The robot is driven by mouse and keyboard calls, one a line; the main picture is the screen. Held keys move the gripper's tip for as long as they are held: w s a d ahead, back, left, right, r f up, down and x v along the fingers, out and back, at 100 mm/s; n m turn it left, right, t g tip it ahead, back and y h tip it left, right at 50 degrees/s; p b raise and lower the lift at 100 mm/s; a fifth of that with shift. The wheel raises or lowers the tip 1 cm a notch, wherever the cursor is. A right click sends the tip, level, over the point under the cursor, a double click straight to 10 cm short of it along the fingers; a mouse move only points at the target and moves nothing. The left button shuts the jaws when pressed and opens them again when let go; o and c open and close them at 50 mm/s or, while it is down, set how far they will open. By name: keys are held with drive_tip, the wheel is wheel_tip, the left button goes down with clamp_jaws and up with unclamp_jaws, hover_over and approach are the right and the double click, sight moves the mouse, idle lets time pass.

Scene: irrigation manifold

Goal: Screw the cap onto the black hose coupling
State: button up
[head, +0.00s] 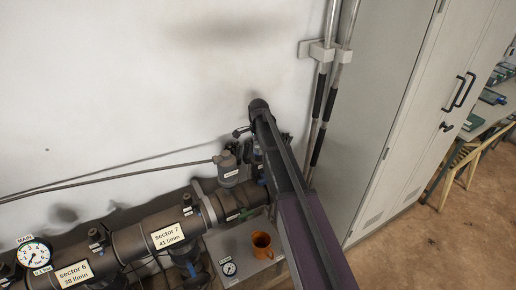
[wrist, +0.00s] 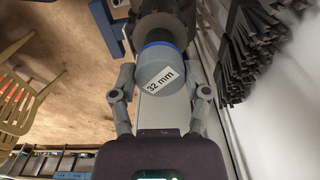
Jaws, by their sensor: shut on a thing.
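In the wrist view a grey cap (wrist: 178,88) with a white "32 mm" label sits between the fingers of my gripper (wrist: 161,92). My gripper is shut on the cap from both sides. A blue ring (wrist: 158,46) shows at the cap's far edge. Just beyond it is the dark end of the black hose coupling (wrist: 158,22), in line with the cap. I cannot tell whether the threads are engaged.
The manifold pipe (head: 135,240) with "sector 6" and "sector 7" labels runs along the wall. An orange mug (head: 262,245) stands on a small grey table (head: 228,243) beside a gauge (head: 229,268). A tall cabinet (head: 385,120) is at right. Black strips (wrist: 250,45) hang at the wall.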

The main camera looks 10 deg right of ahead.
drive_tip(key=shift+m, duration=1.9)
drive_tip(key=shift+m, duration=2.3)
drive_tip(key=o, duration=1.3)
drive_tip(key=shift+o, duration=0.2)
drive_tip(key=shift+r, duration=0.1)
